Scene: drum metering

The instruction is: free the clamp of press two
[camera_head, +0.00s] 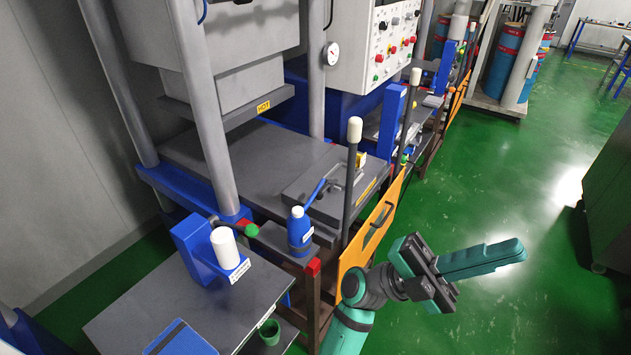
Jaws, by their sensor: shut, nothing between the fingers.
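The nearest press has a grey lower bed (185,147) with a grey plate on it. A small clamp with a blue handle (316,192) sits on that plate, its handle tilted toward the front left. No press number is readable, so I cannot tell which is press two. Another press bed (430,100) stands farther back, with its details small and partly hidden. My gripper (512,251) has teal fingers, shut and empty. It is over the green floor, right of the orange guard and well apart from the clamp.
A lever with a pale knob (354,130) stands beside the clamp. An orange guard panel (352,254) lines the press front. A blue bottle (301,236) and white cylinder (224,247) stand nearby. A grey cabinet (610,190) is at right. The green floor between is clear.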

